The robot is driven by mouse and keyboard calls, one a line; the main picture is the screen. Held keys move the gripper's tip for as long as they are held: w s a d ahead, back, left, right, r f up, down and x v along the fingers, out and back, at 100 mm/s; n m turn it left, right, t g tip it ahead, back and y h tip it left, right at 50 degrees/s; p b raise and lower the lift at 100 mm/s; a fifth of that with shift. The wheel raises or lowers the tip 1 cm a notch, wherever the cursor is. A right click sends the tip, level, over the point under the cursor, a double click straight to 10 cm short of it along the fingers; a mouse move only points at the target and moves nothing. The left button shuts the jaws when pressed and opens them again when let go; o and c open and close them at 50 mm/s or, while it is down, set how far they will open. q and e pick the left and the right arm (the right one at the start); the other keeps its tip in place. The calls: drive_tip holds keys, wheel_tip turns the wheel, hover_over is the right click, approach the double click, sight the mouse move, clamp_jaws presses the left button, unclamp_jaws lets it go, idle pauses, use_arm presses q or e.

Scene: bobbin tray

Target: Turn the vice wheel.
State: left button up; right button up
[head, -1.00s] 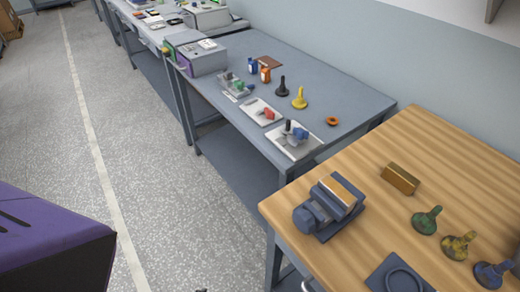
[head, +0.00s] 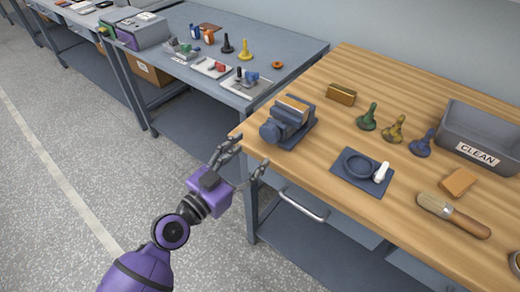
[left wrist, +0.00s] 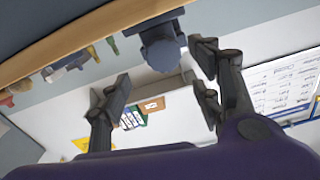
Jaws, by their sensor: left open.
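A blue-grey vice (head: 292,118) sits at the left corner of the wooden bench. Its round wheel (head: 270,131) faces out over the bench's left edge. My left gripper (head: 248,154) is open and empty, in front of and below the wheel, just off the bench edge and apart from it. In the left wrist view the blue-grey wheel (left wrist: 160,50) shows beyond the two spread fingers, between their tips (left wrist: 158,68). My right gripper is not in view.
On the wooden bench (head: 310,170) are a brown block (head: 341,94), several coloured bobbin-like pieces (head: 394,129), a dark mat with a ring (head: 343,177), a brush (head: 452,214) and a grey CLEAN bin (head: 490,126). A drawer handle (head: 303,204) juts out below the edge.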

sight(268, 137)
use_arm(q)
drive_tip(key=x, duration=0.2)
drive_tip(key=p+x, duration=0.1)
drive_tip(key=x, duration=0.1)
drive_tip(key=shift+w+a+r, duration=0.1)
drive_tip(key=shift+w+r, duration=0.15)
drive_tip(key=x, duration=0.3)
drive_tip(key=shift+f+p, duration=0.15)
drive_tip(key=shift+p, duration=0.2)
drive_tip(key=shift+w+d+f, duration=0.1)
drive_tip(key=shift+w+d, duration=0.15)
drive_tip(key=shift+d, duration=0.1)
drive_tip(key=c, duration=1.1)
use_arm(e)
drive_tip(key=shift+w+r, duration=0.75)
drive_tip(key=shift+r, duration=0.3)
